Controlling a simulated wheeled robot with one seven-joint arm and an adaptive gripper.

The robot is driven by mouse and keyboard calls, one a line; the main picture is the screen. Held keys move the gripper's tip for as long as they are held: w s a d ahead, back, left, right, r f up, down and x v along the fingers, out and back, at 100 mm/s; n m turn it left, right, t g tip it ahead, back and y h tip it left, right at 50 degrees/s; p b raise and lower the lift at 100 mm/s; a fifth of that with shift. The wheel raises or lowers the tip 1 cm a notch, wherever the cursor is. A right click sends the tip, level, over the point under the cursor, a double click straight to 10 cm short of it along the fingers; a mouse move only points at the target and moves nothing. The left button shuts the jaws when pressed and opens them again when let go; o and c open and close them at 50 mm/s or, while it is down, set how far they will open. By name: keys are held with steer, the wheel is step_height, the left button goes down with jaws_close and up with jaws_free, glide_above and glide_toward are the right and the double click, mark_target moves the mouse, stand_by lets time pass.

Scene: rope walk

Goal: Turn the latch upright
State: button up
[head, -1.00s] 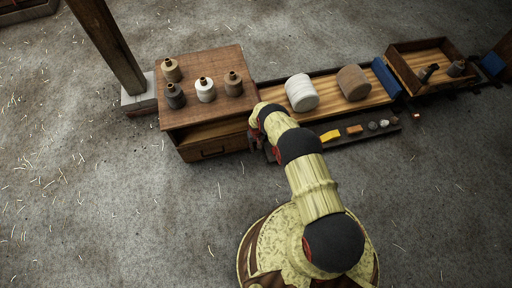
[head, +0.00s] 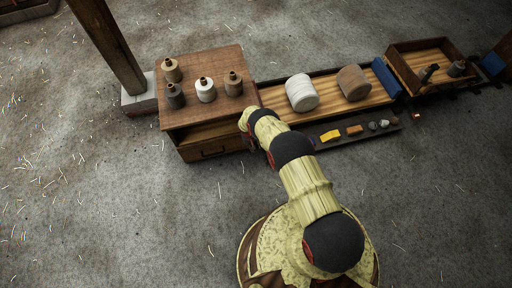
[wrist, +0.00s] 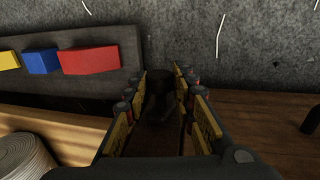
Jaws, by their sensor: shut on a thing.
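My gripper (wrist: 162,78) points down beside the cabinet's right end, its two fingers close on either side of a dark, dim piece (wrist: 160,98). This looks like the latch, but its shape and tilt are hard to make out between the fingers. In the head view my wrist and arm cover the gripper and this spot, so the latch is hidden there. The cabinet (head: 200,52) has a wooden top and a drawer front (head: 205,151) with a small handle.
Several spools, one a white spool (head: 205,90), stand on the cabinet top. To the right a wooden trough holds a white roll (head: 301,92) and a brown roll (head: 353,82). A dark tray (head: 341,143) with small coloured pieces lies in front. The floor is open at left.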

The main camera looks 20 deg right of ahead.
steer(key=shift+s+a+f+h, duration=0.15)
steer(key=shift+a+f+h, duration=0.1)
steer(key=shift+h, duration=0.55)
steer(key=shift+r+h, duration=0.1)
steer(key=shift+h, duration=0.7)
steer(key=o, duration=1.1)
steer(key=shift+o, duration=0.2)
steer(key=shift+r, duration=0.1)
steer(key=shift+w+a+r, duration=0.2)
steer(key=shift+w+r, duration=0.05)
steer(key=shift+r, duration=0.2)
steer(key=v, duration=1)
steer(key=shift+a+r, duration=0.2)
steer(key=shift+r, duration=0.15)
steer(key=shift+s, duration=0.1)
